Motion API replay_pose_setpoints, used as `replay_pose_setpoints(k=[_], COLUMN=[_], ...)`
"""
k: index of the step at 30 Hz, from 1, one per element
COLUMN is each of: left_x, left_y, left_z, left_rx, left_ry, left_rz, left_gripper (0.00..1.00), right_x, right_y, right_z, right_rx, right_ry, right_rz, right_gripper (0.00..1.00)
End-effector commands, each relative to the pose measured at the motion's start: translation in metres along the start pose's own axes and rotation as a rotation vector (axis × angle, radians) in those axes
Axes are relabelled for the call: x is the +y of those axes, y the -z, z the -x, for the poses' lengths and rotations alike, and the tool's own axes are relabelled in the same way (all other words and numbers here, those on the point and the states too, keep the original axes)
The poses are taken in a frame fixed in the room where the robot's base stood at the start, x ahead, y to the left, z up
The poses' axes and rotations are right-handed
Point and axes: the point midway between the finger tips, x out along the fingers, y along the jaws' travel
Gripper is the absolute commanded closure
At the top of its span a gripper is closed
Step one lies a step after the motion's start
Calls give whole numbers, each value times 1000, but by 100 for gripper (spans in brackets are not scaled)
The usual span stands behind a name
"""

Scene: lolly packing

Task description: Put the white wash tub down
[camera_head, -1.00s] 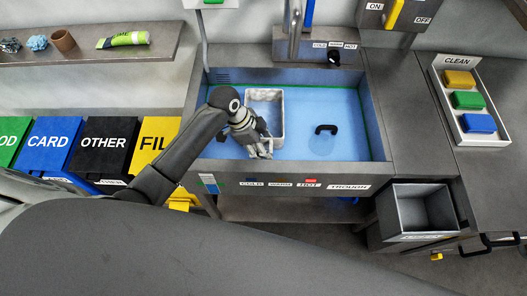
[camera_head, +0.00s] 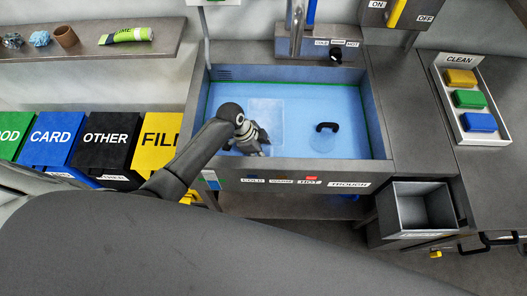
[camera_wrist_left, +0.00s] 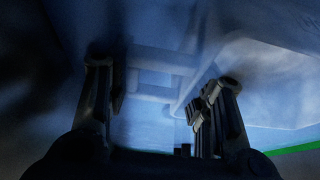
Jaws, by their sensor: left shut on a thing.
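The white wash tub (camera_head: 266,110) shows as a pale rectangle under the blue water in the left part of the trough (camera_head: 378,135). The water blurs its outline. My left gripper (camera_head: 258,148) reaches down into the water at the tub's near edge and is shut on the tub. In the left wrist view, the gripper (camera_wrist_left: 160,98) has its two fingers on either side of a pale part of the tub, and the tub's pale wall (camera_wrist_left: 270,85) lies to the right. I cannot tell whether the tub touches the trough floor. My right gripper is not in view.
A black handle (camera_head: 326,126) on a round, pale thing stands in the water right of the tub. The tap (camera_head: 296,35) rises behind the trough. A grey bin (camera_head: 424,208) and the CLEAN tray (camera_head: 448,108) with coloured blocks are to the right.

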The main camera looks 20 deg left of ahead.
Motion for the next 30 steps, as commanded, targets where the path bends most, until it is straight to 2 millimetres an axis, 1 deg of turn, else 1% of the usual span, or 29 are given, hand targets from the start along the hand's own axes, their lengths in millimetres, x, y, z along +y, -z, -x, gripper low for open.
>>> replay_pose_setpoints(k=[1, 5, 6, 14, 18, 20, 23, 30], left_x=[0, 0, 0, 0, 0, -1, -1, -1], left_y=[-1, 0, 0, 0, 0, 0, 0, -1], left_z=[-1, -1, -1, 0, 4, 10, 23, 68], left_rx=[0, 0, 0, 0, -1, -1, 0, -1], left_ry=[0, 0, 0, 0, 1, 1, 2, 4], left_rz=[0, 0, 1, 1, 0, 0, -1, -2], left_gripper=[49, 32, 30, 30, 30, 30, 30, 30], right_x=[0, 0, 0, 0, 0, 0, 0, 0], right_y=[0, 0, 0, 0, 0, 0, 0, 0], right_z=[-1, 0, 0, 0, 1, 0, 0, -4], right_rx=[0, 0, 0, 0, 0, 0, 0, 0], right_ry=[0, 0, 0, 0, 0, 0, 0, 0], right_rz=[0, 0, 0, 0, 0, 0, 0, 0], right_gripper=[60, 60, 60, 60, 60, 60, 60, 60])
